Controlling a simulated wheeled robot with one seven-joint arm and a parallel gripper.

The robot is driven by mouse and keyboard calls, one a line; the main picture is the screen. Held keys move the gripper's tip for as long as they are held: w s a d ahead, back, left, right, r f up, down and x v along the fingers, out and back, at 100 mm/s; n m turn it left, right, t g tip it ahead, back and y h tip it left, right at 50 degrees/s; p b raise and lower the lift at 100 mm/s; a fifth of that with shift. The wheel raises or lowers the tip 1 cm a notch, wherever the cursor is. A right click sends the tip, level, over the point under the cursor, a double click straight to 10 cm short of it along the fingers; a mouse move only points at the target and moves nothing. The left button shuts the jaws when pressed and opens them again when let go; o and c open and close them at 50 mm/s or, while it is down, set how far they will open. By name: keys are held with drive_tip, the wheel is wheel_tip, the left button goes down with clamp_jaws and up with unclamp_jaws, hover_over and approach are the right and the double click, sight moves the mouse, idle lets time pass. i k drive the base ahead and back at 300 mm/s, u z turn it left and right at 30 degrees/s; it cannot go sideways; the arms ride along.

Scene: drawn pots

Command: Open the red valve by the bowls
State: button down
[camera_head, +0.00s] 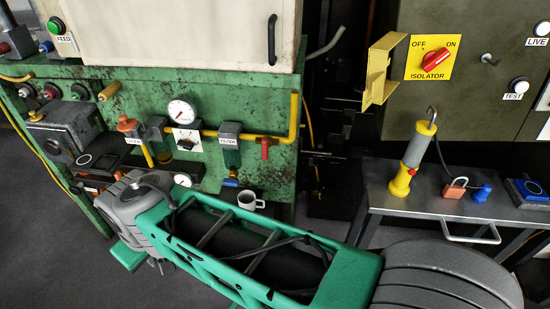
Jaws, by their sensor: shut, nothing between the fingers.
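The red valve (265,148) is a small red handle on the yellow pipe (270,136), on the green machine's face. Its handle points down, crosswise to the level pipe. Just left of it hangs the filter bowl (231,157), dark teal under a grey head with a label reading FILTER. A second bowl (161,151) hangs further left, with a gauge between them. My arm's green link crosses the foreground below the valve, apart from it. I cannot make out my gripper's fingers; they seem hidden behind my arm or out of view.
A round gauge (181,112) sits above the pipe. At right, a yellow isolator plate (432,57) is on a cabinet. A grey table (420,203) holds a yellow-grey tool (414,158) and a padlock (456,188).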

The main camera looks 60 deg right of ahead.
sight(266, 146)
drive_tip(key=k, duration=0.1)
drive_tip(key=z, duration=1.3)
drive_tip(key=i, duration=0.4)
drive_tip(key=z, duration=0.4)
drive_tip(key=k, duration=1.3)
drive_tip(key=u, duration=0.55)
drive_tip(key=i, duration=0.45)
drive_tip(key=u, duration=0.65)
drive_tip(key=i, duration=0.7)
drive_tip(key=z, duration=0.1)
